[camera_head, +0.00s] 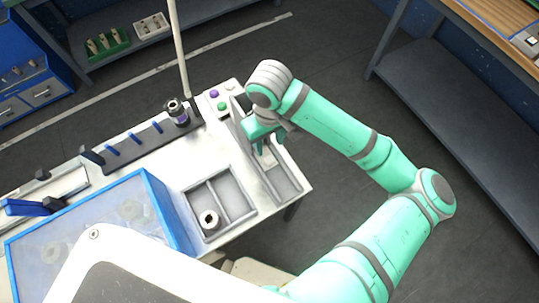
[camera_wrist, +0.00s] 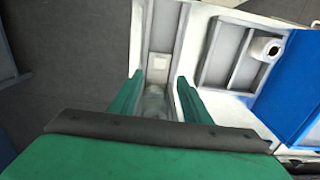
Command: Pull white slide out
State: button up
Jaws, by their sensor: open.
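The white slide (camera_wrist: 158,68) looks like a small pale block in a narrow grey channel (camera_wrist: 162,30) at the machine's edge. In the wrist view it lies just beyond the fingertips, centred between them. My gripper (camera_wrist: 160,82) is open, with one green finger on each side of the channel's middle. I cannot tell whether the fingers touch anything. In the head view my gripper (camera_head: 262,140) is over the channel at the right end of the machine, and the slide (camera_head: 268,158) is partly hidden beneath it.
A two-part grey tray (camera_head: 236,207) holding a roll (camera_head: 209,219) is beside the channel. A blue-framed clear cover (camera_head: 160,195) is at left. A post (camera_head: 180,50) and coloured buttons (camera_head: 222,106) stand behind. Open floor (camera_head: 330,215) lies to the right.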

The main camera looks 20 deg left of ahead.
aim_at(270, 158)
notch_tip(270, 158, down, 10)
jog(key=shift+f, duration=0.1)
dwell(0.4)
grip_shut()
jog(key=shift+w+d, duration=0.1)
